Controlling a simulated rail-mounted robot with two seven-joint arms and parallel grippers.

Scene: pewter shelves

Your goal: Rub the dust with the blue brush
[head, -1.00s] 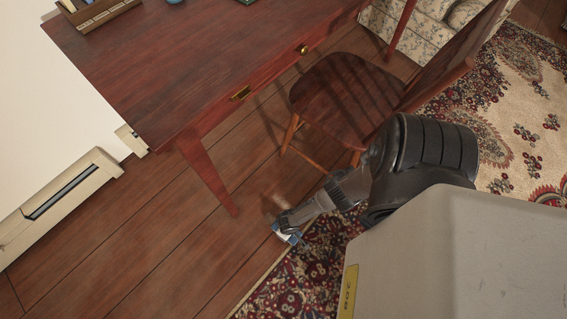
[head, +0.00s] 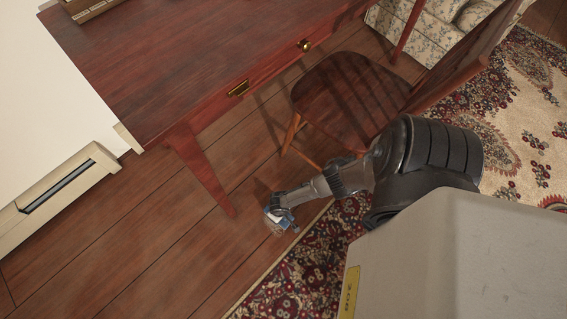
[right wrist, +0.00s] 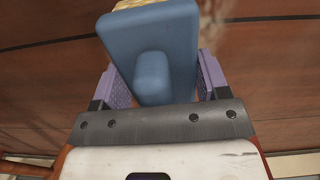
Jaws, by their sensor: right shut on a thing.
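The blue brush (right wrist: 151,38) is in my right gripper (right wrist: 164,80), between its two purple-padded fingers in the right wrist view. Its pale yellowish bristles show at the top edge of that view. In the head view my right gripper (head: 281,212) is low over the wooden floor beside the rug edge, and the brush there is small and mostly hidden. A faint pale smear, possibly dust, shows on the brown wood (right wrist: 214,10) near the top of the right wrist view. I cannot tell whether the bristles touch the floor. My left gripper is out of view.
A red-brown desk (head: 170,65) stands above, its leg (head: 203,178) close to the left of my right gripper. A wooden chair (head: 345,95) stands behind the gripper. A patterned rug (head: 310,260) lies to the right. Floorboards (head: 130,240) at lower left are clear.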

